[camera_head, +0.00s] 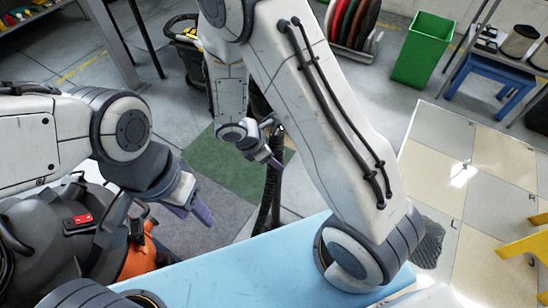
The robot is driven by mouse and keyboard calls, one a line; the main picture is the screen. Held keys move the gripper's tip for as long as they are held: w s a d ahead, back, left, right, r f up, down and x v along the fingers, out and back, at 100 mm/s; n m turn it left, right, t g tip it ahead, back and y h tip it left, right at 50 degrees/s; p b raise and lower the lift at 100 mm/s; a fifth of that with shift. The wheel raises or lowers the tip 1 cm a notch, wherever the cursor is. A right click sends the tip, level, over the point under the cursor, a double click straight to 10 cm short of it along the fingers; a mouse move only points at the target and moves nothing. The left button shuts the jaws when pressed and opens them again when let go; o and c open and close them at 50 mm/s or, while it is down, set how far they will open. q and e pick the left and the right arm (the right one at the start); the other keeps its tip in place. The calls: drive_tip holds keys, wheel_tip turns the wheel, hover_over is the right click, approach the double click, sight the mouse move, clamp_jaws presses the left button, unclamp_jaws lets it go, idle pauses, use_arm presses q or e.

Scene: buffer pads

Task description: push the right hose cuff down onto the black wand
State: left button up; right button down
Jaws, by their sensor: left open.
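A black ribbed hose (268,190) stands roughly upright behind the blue surface, near the middle of the camera_head view. I cannot make out where the right cuff ends and the black wand begins; that part is small, dark and partly behind my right gripper. My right gripper (265,156), with purple fingers, is at the hose's upper part; whether it touches or grips it is unclear. My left gripper (189,208) is open, its purple fingers pointing down over the grey floor mat, apart from the hose and to its left.
A dark vacuum body (75,225) with a red switch and orange parts stands at lower left, close to my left arm. A light blue surface (240,270) lies in front. A green bin (424,50), blue stool (500,80) and checkered floor board (480,190) are at right.

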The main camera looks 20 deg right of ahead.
drive_tip(key=shift+f, duration=0.2)
drive_tip(key=shift+c, duration=1)
unclamp_jaws()
drive_tip(key=p+v, duration=0.4)
drive_tip(key=v, duration=0.6)
drive_tip(key=shift+a+r, duration=0.15)
drive_tip(key=shift+r, duration=0.05)
